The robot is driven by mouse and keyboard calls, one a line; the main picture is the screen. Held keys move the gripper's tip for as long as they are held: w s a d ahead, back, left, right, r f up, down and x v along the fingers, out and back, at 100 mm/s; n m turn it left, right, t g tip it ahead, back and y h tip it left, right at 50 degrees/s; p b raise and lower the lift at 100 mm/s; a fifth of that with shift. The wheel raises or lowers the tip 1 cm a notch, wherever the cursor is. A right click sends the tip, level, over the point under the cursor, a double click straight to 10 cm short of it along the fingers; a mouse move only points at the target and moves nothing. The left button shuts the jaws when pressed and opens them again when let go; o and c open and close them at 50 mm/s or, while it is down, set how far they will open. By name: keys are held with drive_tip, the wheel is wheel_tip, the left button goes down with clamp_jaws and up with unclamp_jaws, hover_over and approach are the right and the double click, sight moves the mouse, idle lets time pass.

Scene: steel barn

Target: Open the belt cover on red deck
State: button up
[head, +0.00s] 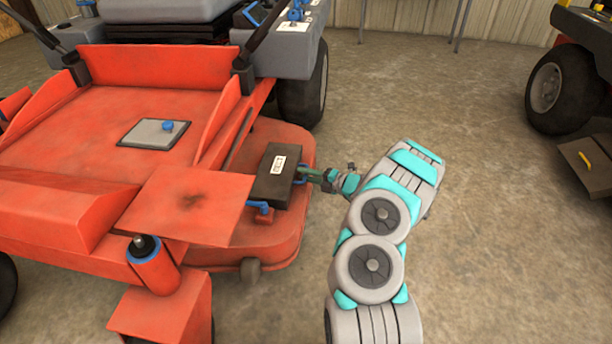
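The belt cover (262,187) is a dark, flat box with a small white label, lying on the right side of the red deck (289,222). It looks closed. A blue handle or latch (263,208) sticks out at its front edge. My gripper (303,174) reaches in from the right, with its tip at the cover's right edge.
The red mower body (160,68) rises left of the cover, with a red plate (190,205) beside it. A grey hatch with a blue knob (153,134) sits farther left. Another machine's wheel (546,88) stands at the far right. The concrete floor between is clear.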

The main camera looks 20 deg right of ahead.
drive_tip(key=shift+c, duration=0.4)
clamp_jaws()
idle(0.9)
